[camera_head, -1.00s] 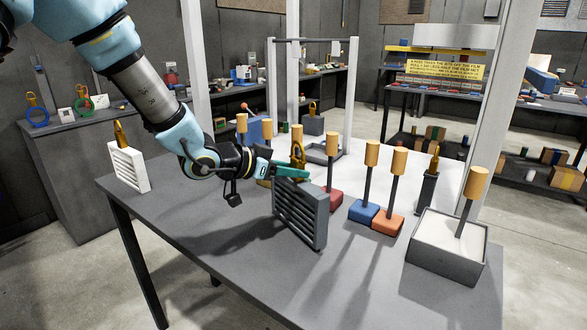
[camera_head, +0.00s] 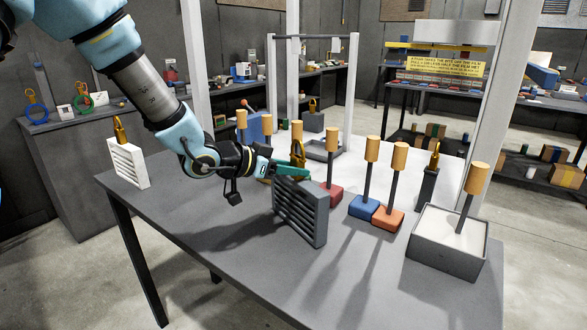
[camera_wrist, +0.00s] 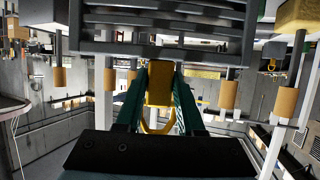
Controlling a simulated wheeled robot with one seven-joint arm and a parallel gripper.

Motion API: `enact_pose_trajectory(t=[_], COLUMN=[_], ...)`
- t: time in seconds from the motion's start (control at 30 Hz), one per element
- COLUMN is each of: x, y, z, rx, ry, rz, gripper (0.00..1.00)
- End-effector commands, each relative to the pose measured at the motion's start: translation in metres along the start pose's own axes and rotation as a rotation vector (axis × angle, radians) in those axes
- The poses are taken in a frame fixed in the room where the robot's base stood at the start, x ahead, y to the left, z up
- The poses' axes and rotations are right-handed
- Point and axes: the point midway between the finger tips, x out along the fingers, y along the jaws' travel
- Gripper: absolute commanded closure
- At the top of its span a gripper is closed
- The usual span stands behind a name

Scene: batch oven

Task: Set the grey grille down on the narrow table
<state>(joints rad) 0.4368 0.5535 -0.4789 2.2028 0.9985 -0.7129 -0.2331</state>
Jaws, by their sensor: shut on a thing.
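The grey grille (camera_head: 300,213), a slatted upright panel, is in the middle of the head view, over the long grey table (camera_head: 205,272). I cannot tell whether its lower edge touches the tabletop. My gripper (camera_head: 303,172) has green fingers and is shut on the grille's yellow looped handle (camera_head: 298,153). In the wrist view the slatted grille (camera_wrist: 165,42) fills the top, and the yellow handle (camera_wrist: 160,85) sits between the two green fingers (camera_wrist: 160,100).
A white grille (camera_head: 127,163) stands at the table's left end. Blue (camera_head: 363,207) and orange (camera_head: 388,218) blocks with posts, and a grey box (camera_head: 445,255), stand right of the grey grille. The table's front is clear. A ring-topped grey counter (camera_head: 70,150) is at the left.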

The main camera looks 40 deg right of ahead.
Motion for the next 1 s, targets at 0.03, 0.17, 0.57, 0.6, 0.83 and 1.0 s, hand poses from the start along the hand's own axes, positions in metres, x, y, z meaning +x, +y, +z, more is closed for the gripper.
enact_pose_trajectory(t=[0.03,0.17,0.57,0.6,0.83,1.0], x=[0.001,0.001,0.001,0.001,-0.002,-0.023], y=[0.000,0.000,0.000,0.000,-0.001,-0.002], z=[0.000,0.002,0.002,0.002,0.003,0.003], rx=[0.001,0.001,0.000,0.000,0.000,0.002], ry=[0.002,0.002,0.001,0.001,-0.001,0.000], rz=[0.000,0.000,0.000,0.000,-0.001,-0.005], gripper=[1.00,1.00,0.28,0.28,0.28,0.28])
